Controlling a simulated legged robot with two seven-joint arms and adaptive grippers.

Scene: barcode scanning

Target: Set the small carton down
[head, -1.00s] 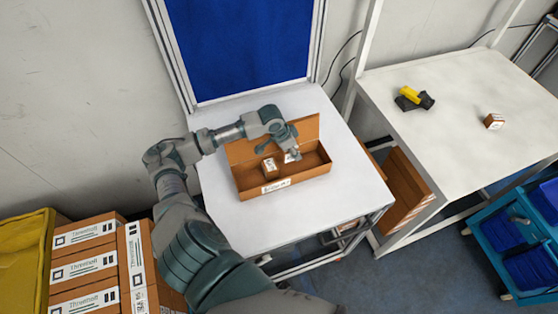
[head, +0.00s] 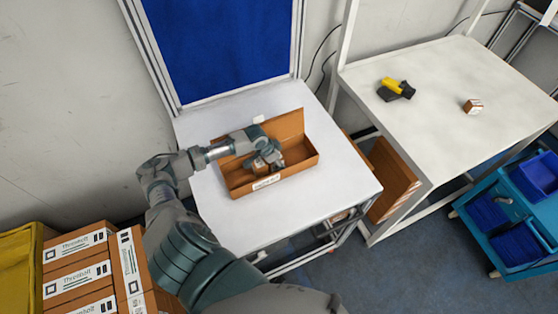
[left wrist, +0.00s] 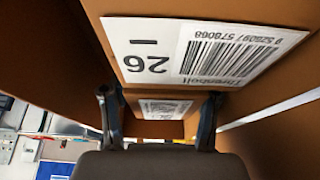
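The small carton (left wrist: 150,128) is brown with a white label. In the left wrist view it fills the gap between the two fingers of my left gripper (left wrist: 160,120), which look pressed against its sides. In the head view my left gripper (head: 270,160) is low inside the open brown box (head: 240,188) and partly hides the carton. I cannot tell whether the carton touches the box floor. A large brown face with a barcode label reading 26 (left wrist: 200,48) is close above the fingers in the wrist view. My right gripper is not in view.
The box stands on a white table (head: 325,195). On the right table (head: 445,75) lie a yellow and black scanner (head: 396,89) and another small carton (head: 473,106). Labelled brown boxes (head: 78,270) stand at lower left, and a blue cart (head: 510,220) at lower right.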

